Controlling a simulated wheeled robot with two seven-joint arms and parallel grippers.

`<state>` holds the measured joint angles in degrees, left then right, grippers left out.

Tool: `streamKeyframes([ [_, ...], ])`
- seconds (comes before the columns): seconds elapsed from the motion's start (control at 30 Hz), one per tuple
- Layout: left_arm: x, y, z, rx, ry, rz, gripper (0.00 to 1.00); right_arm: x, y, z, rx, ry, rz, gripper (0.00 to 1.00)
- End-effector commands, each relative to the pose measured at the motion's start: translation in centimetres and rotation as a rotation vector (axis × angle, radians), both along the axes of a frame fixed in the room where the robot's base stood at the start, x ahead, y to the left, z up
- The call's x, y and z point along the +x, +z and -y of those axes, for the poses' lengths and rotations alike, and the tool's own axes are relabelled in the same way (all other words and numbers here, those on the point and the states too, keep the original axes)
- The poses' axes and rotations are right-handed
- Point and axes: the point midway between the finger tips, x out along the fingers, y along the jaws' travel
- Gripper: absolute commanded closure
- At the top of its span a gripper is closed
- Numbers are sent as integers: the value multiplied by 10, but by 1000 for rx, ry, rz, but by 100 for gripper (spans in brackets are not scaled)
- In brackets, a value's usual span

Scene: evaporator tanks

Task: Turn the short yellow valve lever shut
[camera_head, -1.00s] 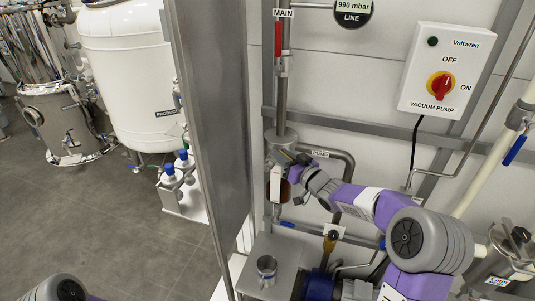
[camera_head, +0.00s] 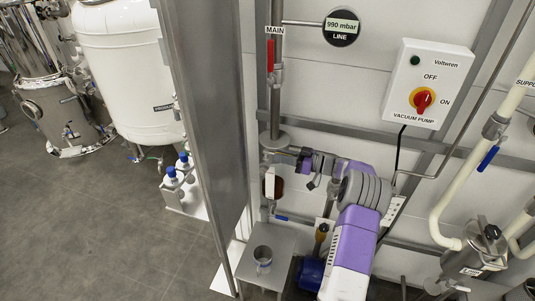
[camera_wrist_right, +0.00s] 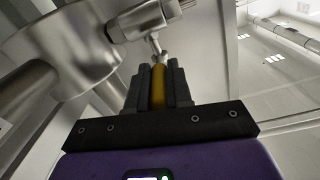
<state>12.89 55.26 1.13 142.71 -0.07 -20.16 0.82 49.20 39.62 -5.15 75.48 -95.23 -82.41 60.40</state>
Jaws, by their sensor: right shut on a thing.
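The short yellow valve lever (camera_wrist_right: 158,86) shows in the right wrist view, between the two dark fingers of my right gripper (camera_wrist_right: 158,92). The fingers are shut on it from both sides. The lever's thin metal end runs up to a small steel valve body (camera_wrist_right: 142,20) beside a larger round steel pipe part (camera_wrist_right: 75,45). In the head view my right gripper (camera_head: 292,152) is at the vertical steel pipe, just below the red MAIN handle's section. The lever is too small and hidden to make out there. My left gripper is not in view.
A vacuum pump switch box (camera_head: 425,84) hangs on the wall at right. A red handle (camera_head: 270,56) is on the MAIN pipe. A steel column (camera_head: 208,130) stands left of my arm. A blue-handled valve (camera_head: 488,158) is at right.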

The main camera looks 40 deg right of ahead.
Motion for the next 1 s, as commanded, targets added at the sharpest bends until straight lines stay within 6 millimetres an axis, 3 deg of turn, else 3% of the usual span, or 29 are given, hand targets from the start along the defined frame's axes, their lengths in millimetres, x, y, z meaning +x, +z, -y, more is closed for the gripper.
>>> streamKeyframes([
  [0.2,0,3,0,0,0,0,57,-6,3,9,2,13,8,100],
  [0.57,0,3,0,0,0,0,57,-5,3,9,2,16,10,100],
  [0.6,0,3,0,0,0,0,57,-5,4,8,1,17,11,75],
  [0.73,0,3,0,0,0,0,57,-5,3,9,1,16,8,55],
  [1.0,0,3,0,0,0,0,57,-6,1,9,1,14,5,55],
])
